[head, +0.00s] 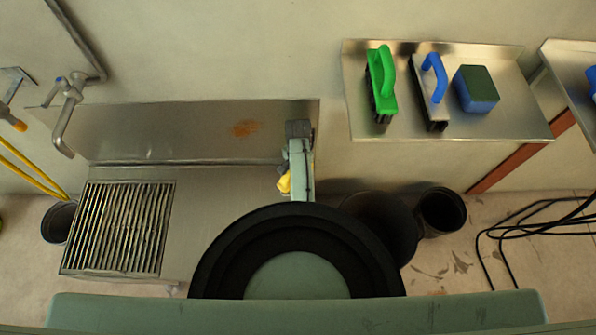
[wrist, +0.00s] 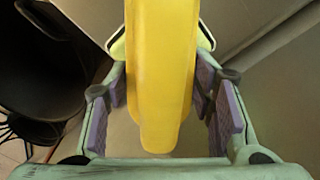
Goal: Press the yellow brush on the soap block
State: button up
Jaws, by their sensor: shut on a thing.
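The yellow brush (wrist: 160,70) runs down the middle of the wrist view, between the two purple-padded fingers of my gripper (wrist: 164,95). My gripper is shut on it. Its bristle end is out of the wrist view. In the head view only a small yellow part of the brush (head: 284,183) shows beside my arm, above the right part of the steel sink counter (head: 222,215). My arm hides most of the gripper there. I cannot make out a soap block for sure in either view.
A steel shelf (head: 360,125) at upper right holds a green brush (head: 382,80), a blue-handled brush (head: 432,80) and a blue block with a dark green top (head: 477,90). A grate (head: 118,228) and tap (head: 66,110) are at left. Black buckets (head: 441,210) and cables stand right.

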jog(key=shift+r, duration=2.3)
